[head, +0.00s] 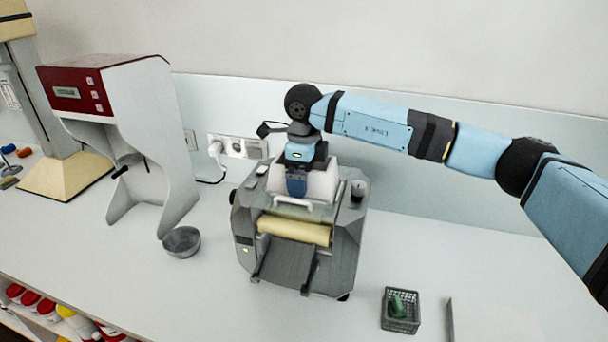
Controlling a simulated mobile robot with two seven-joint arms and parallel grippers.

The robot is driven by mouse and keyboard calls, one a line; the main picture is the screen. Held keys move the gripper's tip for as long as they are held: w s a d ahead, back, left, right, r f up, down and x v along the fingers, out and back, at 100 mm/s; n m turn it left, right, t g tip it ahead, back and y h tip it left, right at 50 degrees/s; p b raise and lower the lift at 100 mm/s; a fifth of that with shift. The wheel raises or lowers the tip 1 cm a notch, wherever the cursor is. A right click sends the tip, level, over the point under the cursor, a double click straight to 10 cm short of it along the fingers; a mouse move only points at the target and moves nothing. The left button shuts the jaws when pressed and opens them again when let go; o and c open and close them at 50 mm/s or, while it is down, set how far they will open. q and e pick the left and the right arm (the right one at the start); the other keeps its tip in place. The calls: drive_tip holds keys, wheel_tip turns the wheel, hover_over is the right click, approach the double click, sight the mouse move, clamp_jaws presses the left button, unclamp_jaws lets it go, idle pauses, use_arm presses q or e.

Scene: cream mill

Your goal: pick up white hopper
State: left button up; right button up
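The white hopper (322,186) sits upright on top of a grey mill (345,235) in the middle of the bench. My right gripper (297,190) comes in from the right and points down at the hopper, with its fingers at the hopper's near part. The gripper body and wrist hide part of the hopper. I cannot tell whether the fingers are closed on its wall. My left gripper is not in view.
A cream roller (294,230) lies across the mill's front. A small metal bowl (181,242) stands to the left, before a red and white machine (150,130). A basket (401,322) with a green item stands front right. A wall socket (238,146) is behind.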

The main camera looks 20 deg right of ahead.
drive_tip(key=c, duration=0.6)
drive_tip(key=shift+r, duration=0.15)
